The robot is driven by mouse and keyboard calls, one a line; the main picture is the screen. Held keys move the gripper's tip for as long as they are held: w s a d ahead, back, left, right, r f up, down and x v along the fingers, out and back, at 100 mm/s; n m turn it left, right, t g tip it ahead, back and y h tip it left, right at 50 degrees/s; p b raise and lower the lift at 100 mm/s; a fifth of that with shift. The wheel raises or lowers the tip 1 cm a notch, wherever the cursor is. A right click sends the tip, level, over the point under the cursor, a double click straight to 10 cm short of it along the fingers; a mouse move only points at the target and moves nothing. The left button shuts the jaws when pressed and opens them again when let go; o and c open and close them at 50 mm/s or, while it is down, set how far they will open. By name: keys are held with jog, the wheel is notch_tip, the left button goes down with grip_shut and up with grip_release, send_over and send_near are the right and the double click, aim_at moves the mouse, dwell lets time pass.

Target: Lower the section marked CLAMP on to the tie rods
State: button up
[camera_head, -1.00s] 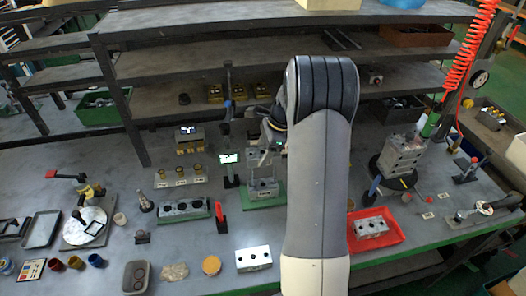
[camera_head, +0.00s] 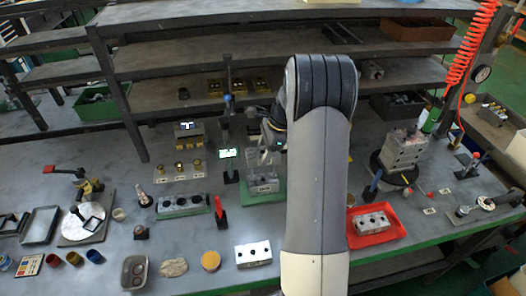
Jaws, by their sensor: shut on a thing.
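My gripper (camera_head: 267,146) is at the centre, partly hidden behind my own arm. It is shut on a grey section (camera_head: 259,158), held over the assembly stand. The section's marking is too small to read. Thin upright tie rods show around it, and I cannot tell whether they pass through its holes. Below, a grey labelled block (camera_head: 264,186) sits on the green base (camera_head: 265,198) of the stand. The right side of the stand is close to my arm.
A small lit screen (camera_head: 228,154) and a red-handled tool (camera_head: 220,219) stand left of the stand. A red tray (camera_head: 374,238) and a turntable stack (camera_head: 404,150) are at the right.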

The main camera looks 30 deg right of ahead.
jog(key=shift+f+b, duration=1.1)
jog(key=shift+f, duration=0.85)
jog(key=o, duration=1.4)
jog(key=b+v, duration=0.1)
jog(key=v, duration=0.9)
jog(key=shift+s+d+r, duration=0.1)
jog(key=shift+d+r, duration=0.1)
jog(key=shift+r, duration=0.15)
jog(key=p+x, duration=0.1)
jog(key=x, duration=0.9)
jog(key=shift+a+f, duration=0.25)
jog(key=shift+f, duration=0.1)
jog(key=shift+r+p, duration=0.35)
jog(key=shift+r, duration=0.15)
jog(key=shift+f, duration=0.1)
